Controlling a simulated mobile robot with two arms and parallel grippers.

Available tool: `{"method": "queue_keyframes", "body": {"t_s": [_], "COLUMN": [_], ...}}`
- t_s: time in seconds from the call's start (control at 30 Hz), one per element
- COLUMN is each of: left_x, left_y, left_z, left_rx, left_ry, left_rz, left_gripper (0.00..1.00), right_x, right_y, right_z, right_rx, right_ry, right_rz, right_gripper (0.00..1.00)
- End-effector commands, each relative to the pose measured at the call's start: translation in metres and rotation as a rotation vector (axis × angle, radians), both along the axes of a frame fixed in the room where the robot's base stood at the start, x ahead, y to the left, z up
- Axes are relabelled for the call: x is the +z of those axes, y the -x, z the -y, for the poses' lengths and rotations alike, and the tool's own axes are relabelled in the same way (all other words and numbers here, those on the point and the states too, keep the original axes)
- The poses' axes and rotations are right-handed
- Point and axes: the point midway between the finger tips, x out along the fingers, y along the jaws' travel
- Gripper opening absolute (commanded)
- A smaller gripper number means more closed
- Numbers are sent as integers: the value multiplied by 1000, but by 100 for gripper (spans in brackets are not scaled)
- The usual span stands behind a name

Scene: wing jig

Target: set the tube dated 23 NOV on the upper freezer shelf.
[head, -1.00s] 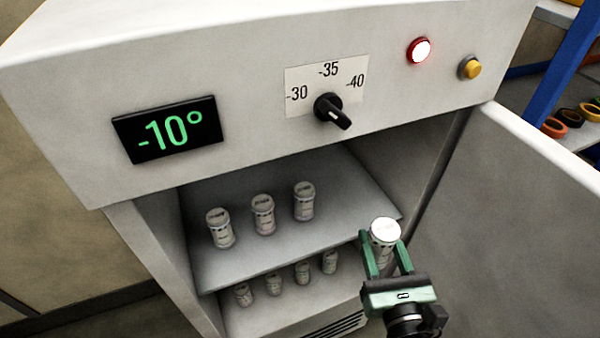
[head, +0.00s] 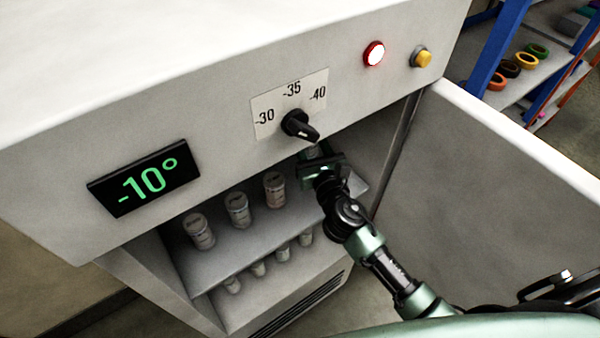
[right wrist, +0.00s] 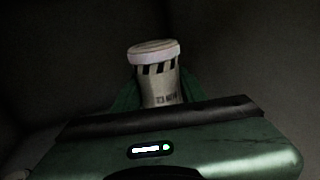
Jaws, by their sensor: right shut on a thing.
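The tube (right wrist: 157,75) has a white cap and dark bars around its neck. Its label is too dim to read the date fully. My right gripper (head: 316,153) is shut on it inside the freezer, toward the right side of the upper shelf (head: 226,262). In the right wrist view the tube stands nearly upright between the fingers (right wrist: 157,94). In the head view the gripper and wrist hide most of it, and I cannot tell whether it touches the shelf. My left gripper is not in view.
Three tubes (head: 238,211) stand in a row on the upper shelf, left of my gripper. Several more (head: 258,268) stand on the lower shelf. The freezer door (head: 490,170) is open at the right. The knob (head: 300,127) sits just above my gripper.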

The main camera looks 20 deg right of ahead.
Motion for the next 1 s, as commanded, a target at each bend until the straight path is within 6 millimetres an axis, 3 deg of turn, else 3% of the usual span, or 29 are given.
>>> {"method": "queue_keyframes", "body": {"t_s": [0.03, 0.17, 0.43, 0.6, 0.73, 1.0], "left_x": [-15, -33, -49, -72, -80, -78], "left_y": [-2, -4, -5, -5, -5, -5], "left_z": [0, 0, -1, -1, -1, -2], "left_rx": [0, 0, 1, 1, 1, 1], "left_ry": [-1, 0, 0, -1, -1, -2], "left_rz": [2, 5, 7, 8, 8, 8], "left_gripper": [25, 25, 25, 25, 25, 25], "right_x": [-23, -54, -78, -107, -116, -114], "right_y": [0, 0, 0, 0, 0, 0], "right_z": [0, 0, 0, 0, 0, 0], "right_rx": [-3, -2, 0, -1, 1, 1], "right_ry": [-5, -5, -1, -3, -2, 0], "right_rz": [-3, -1, 1, 1, 2, 2], "right_gripper": [0, 0, 0, 0, 0, 0]}}
